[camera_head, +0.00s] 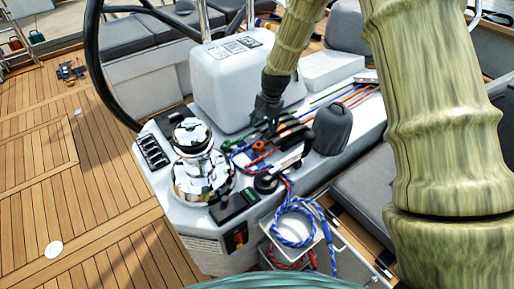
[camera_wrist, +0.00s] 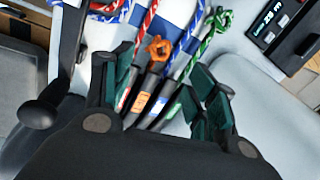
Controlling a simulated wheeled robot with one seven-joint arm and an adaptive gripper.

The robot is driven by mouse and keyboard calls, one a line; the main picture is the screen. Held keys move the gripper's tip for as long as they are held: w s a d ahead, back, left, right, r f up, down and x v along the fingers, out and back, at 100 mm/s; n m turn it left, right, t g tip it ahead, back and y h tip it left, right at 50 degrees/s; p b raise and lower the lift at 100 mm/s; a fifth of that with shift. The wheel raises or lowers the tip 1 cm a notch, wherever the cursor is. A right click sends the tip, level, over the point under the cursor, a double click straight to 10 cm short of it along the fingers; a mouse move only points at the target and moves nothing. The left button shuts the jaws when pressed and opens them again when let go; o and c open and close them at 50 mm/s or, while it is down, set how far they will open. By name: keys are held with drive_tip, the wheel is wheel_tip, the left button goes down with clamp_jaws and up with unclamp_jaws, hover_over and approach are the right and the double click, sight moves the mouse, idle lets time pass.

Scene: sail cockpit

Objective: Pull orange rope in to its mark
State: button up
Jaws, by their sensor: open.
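The orange rope shows as a small orange knot (camera_wrist: 158,48) in the wrist view, between red and blue ropes in front of the dark clutch levers. In the head view the orange knot (camera_head: 259,146) sits just below my gripper, and an orange line (camera_head: 352,97) runs on the deck behind the clutches. My gripper (camera_head: 262,120) is over the clutch bank. In the wrist view my gripper (camera_wrist: 160,75) has its fingers spread to either side of the clutch levers, with the knot ahead between them and apart from both. I cannot make out a mark on the orange rope.
Black clutch levers (camera_head: 290,135) stand close to my gripper. A chrome winch (camera_head: 198,165) is to the left, and a black-capped winch (camera_head: 332,128) to the right. A blue rope coil (camera_head: 292,228) hangs at the front. A small display (camera_wrist: 275,22) shows at the wrist view's upper right.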

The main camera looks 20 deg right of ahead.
sight(259, 145)
drive_tip(key=shift+w+a+f, duration=0.15)
drive_tip(key=shift+w+f, duration=0.25)
drive_tip(key=shift+f, duration=1.85)
drive_tip(key=shift+w+a+f, duration=0.2)
drive_tip(key=shift+w+f, duration=0.25)
drive_tip(key=shift+f, duration=1.75)
drive_tip(key=shift+w+a+f, duration=0.15)
drive_tip(key=shift+w+f, duration=0.25)
drive_tip(key=shift+f, duration=1.85)
clamp_jaws()
drive_tip(key=shift+s+a, duration=0.45)
drive_tip(key=shift+a, duration=0.75)
drive_tip(key=shift+s+a, duration=0.4)
drive_tip(key=shift+a, duration=0.8)
drive_tip(key=shift+s+a, duration=0.45)
drive_tip(key=shift+a, duration=0.75)
unclamp_jaws()
